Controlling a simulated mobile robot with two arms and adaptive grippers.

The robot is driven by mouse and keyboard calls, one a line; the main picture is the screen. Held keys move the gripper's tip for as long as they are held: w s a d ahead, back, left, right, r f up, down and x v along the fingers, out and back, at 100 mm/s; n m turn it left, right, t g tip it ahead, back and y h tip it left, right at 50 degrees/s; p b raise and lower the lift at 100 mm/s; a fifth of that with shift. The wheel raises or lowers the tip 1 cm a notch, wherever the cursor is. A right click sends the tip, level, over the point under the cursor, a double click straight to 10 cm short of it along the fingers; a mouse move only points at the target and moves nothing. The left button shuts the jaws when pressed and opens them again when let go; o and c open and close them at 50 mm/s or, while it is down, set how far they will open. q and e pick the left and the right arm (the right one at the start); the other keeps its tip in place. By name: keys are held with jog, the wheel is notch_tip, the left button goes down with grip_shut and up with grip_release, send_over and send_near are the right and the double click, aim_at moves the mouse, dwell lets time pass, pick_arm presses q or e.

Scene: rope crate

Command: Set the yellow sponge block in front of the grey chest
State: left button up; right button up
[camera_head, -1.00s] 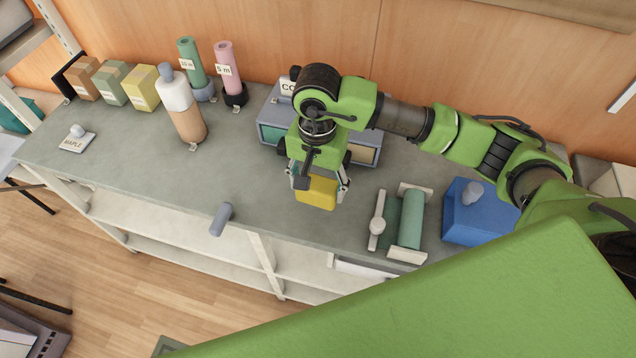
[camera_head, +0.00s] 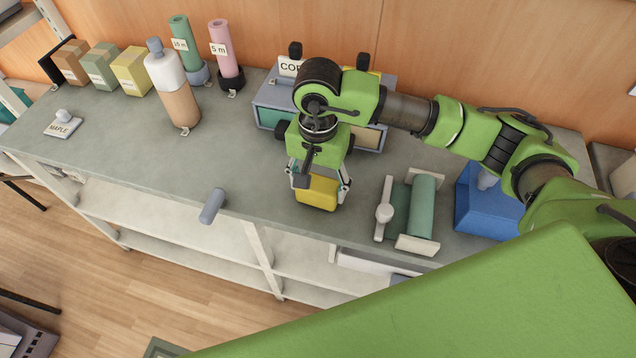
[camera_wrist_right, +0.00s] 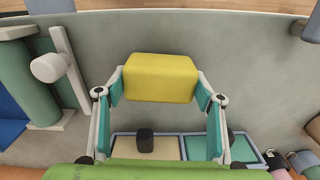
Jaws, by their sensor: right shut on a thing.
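The yellow sponge block (camera_head: 317,192) is held between the fingers of my right gripper (camera_head: 319,186). In the right wrist view the block (camera_wrist_right: 160,78) sits between the two fingertips (camera_wrist_right: 160,88), over the grey bench top. The grey chest (camera_head: 262,104) stands behind my right gripper, partly hidden by the arm; its coloured front panels show. In the right wrist view the chest (camera_wrist_right: 182,134) lies along the bottom edge. The block is on the chest's front side, apart from it. I cannot tell whether the block touches the bench. My left gripper is out of view.
A green roller in a cream frame (camera_head: 423,208) and a blue box (camera_head: 480,215) stand right of the block. A bottle (camera_head: 172,85) and several small boxes (camera_head: 131,71) stand left. A grey cylinder (camera_head: 212,205) sits at the front edge. Bench between bottle and block is clear.

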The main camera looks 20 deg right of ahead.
aim_at(318, 183)
jog(key=shift+f+b, duration=0.45)
jog(key=shift+b, duration=0.1)
dwell(0.4)
jog(key=o, duration=1.1)
jog(key=shift+r, duration=0.15)
notch_tip(318, 183, up, 12)
jog(key=shift+f, duration=0.1)
